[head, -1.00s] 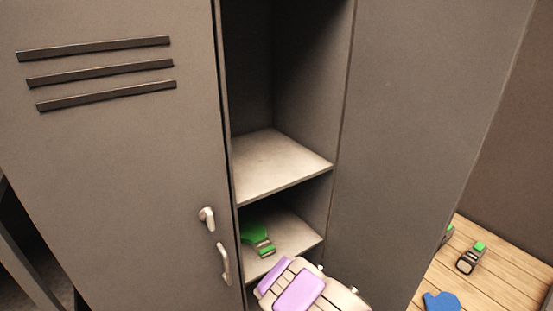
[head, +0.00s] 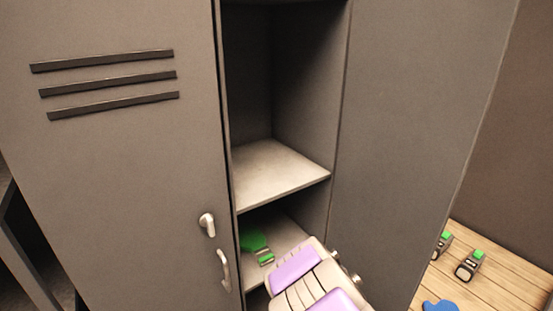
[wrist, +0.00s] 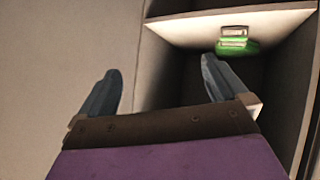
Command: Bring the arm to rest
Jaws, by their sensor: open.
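My arm shows at the bottom of the head view as a cream and purple link in front of the locker; the gripper itself is not visible there. In the wrist view my gripper (wrist: 160,92) is open, its two dark fingers wide apart with nothing between them. A green item with a metal buckle-like end (head: 257,245) lies on the lower shelf (head: 285,232) of the open locker. It also shows in the wrist view (wrist: 232,45), beyond the right finger and apart from it.
A closed grey locker door (head: 120,170) with handles stands left of the opening. A grey panel (head: 415,130) stands on the right. The upper shelf (head: 275,172) is empty. A wooden surface (head: 500,270) at right holds green-topped devices (head: 471,264) and a blue item (head: 440,306).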

